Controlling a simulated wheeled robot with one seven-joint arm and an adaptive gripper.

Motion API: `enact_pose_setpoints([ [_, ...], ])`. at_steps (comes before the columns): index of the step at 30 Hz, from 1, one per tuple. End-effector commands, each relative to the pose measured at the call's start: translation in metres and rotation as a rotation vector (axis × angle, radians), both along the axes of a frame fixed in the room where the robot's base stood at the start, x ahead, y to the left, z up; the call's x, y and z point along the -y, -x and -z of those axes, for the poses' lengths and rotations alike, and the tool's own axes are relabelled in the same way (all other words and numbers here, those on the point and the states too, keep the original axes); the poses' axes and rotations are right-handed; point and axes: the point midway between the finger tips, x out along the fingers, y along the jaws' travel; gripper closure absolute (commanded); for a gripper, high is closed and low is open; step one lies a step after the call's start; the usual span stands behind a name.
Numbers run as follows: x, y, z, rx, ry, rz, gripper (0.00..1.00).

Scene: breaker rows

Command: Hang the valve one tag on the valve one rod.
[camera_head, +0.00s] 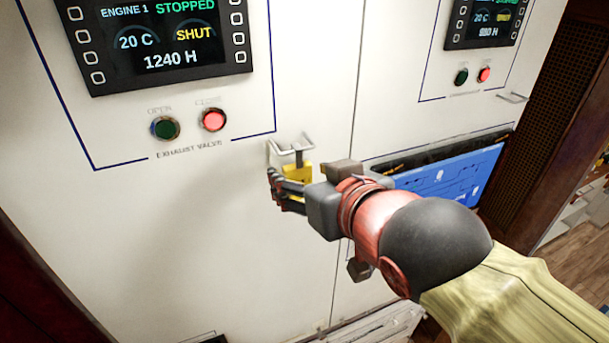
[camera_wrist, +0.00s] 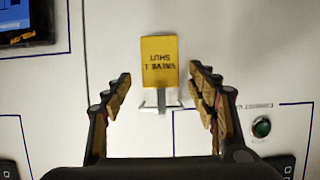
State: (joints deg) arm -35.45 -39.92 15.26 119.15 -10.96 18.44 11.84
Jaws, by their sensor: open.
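The yellow valve one tag (camera_head: 298,172) hangs at the valve one rod (camera_head: 290,149), a bent metal rod on the white panel below the engine 1 display. In the wrist view the tag (camera_wrist: 158,62) reads "VALVE 1 SHUT" upside down, and its clip end meets the rod (camera_wrist: 158,107). My gripper (camera_wrist: 160,80) is open, with one finger on each side of the tag and rod and a visible gap on both sides. In the head view my gripper (camera_head: 279,188) covers part of the tag.
The engine 1 display (camera_head: 160,40) reads STOPPED and SHUT. Below it are a green button (camera_head: 165,128) and a lit red button (camera_head: 213,119) labelled exhaust valve. A second rod (camera_head: 513,97) is at the right, empty. A blue board (camera_head: 455,172) is right of my gripper.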

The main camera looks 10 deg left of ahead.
Motion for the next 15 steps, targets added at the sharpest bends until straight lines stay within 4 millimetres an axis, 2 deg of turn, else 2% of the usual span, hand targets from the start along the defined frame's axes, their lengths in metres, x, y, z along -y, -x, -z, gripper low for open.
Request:
enact_pose_setpoints([
  [5,0.002,0.004,-0.002,0.001,-0.001,0.000,0.42],
  [8,0.007,0.012,-0.007,0.003,-0.002,0.000,0.42],
  [15,0.031,0.050,-0.026,0.005,-0.004,-0.002,0.42],
])
